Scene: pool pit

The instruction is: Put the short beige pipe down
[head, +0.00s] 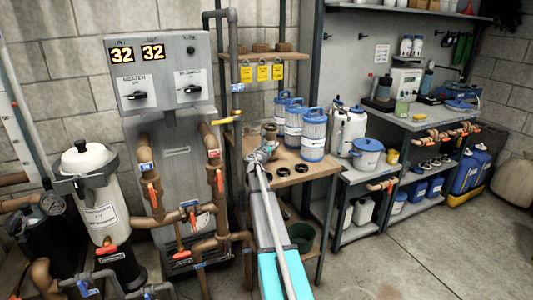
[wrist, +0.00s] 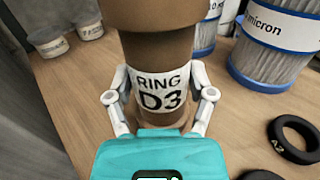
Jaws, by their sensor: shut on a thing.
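The short beige pipe (wrist: 160,50), brownish with a wider upper part, stands upright in the wrist view and carries a white label reading RING D3. My gripper (wrist: 161,100) is shut on it, one finger on each side of the label. In the head view my gripper (head: 262,153) is over the left part of the wooden bench top (head: 300,174), with a small brown shape (head: 270,131) just behind it. The pipe's lower end is partly hidden by my gripper, and I cannot tell whether it touches the wood.
Blue-and-white filter cartridges (head: 313,135) stand to the right on the bench. Black rings (head: 283,186) lie near its front edge; one ring (wrist: 294,138) is at the right in the wrist view. Pale labelled pots (wrist: 52,45) stand behind left. Bare wood lies between them.

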